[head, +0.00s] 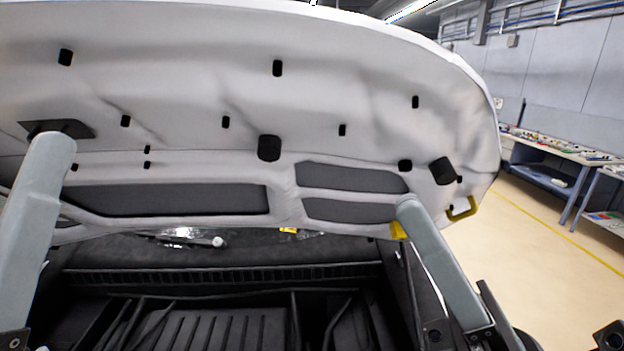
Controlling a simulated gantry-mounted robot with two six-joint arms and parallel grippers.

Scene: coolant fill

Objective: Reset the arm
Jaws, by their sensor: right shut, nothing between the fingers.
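My left arm rises at the left edge as a pale grey link; its gripper is not in view. My right arm's pale grey link stands at the lower right, in front of the engine bay's right side. Dark parts of my right gripper (500,316) show low at the right, cut off by the bottom edge. It is shut, and I see nothing held in it. The raised white hood (370,60) of a vehicle fills the top, above the dark engine bay (190,325).
A yellow handle (463,210) sits by the hood's right edge. A yellow piece (398,231) shows beside my right arm's link. Workbenches (556,150) with small items stand far right. The pale floor (540,240) between is clear, with a yellow line.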

